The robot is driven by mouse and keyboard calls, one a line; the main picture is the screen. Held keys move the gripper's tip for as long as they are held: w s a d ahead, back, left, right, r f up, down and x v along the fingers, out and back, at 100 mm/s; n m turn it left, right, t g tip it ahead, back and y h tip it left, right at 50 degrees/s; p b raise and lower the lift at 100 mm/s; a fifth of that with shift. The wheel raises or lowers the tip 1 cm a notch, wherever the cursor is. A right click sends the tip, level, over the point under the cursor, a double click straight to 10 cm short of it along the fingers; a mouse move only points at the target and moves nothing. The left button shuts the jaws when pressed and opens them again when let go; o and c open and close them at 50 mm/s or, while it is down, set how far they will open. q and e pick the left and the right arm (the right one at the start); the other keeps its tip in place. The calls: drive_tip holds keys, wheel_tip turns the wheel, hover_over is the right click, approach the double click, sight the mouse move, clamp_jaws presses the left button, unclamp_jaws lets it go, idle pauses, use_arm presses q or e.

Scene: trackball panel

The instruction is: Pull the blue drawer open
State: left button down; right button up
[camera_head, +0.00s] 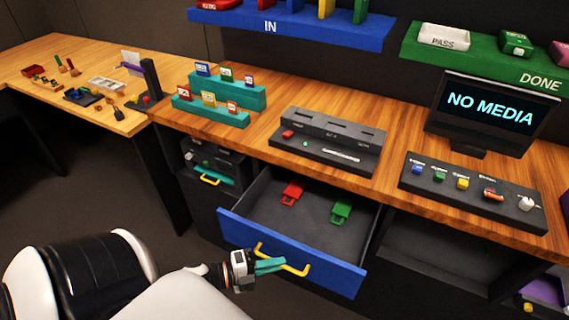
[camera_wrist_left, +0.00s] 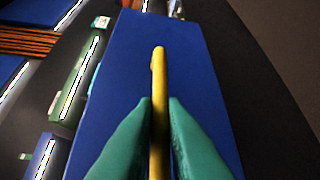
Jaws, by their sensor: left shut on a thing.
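The blue drawer (camera_head: 325,269) under the wooden desk stands pulled out, with its grey inside in view. Its yellow handle (camera_head: 284,261) runs across the blue front. My left gripper (camera_head: 268,265) is at the left part of this handle, shut on it. In the left wrist view the teal fingers (camera_wrist_left: 160,140) lie on both sides of the yellow handle (camera_wrist_left: 159,75), with the blue drawer front (camera_wrist_left: 125,60) behind. My right gripper is in neither view.
A red item (camera_head: 291,192) and a green item (camera_head: 341,210) lie inside the drawer. Above are a grey slotted panel (camera_head: 330,135), a button panel (camera_head: 470,190) and a monitor (camera_head: 490,110). A small yellow-handled unit (camera_head: 210,178) is left of the drawer.

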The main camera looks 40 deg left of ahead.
use_arm(q)
drive_tip(key=shift+s+d+p, duration=0.2)
drive_tip(key=shift+s+d, duration=0.05)
drive_tip(key=shift+s, duration=0.6)
drive_tip(key=shift+s+d+p, duration=0.15)
drive_tip(key=shift+s+d, duration=0.05)
drive_tip(key=shift+s, duration=0.65)
drive_tip(key=c, duration=1.5)
unclamp_jaws()
drive_tip(key=b+v, duration=0.2)
drive_tip(key=v, duration=1)
drive_tip(key=shift+a, duration=0.1)
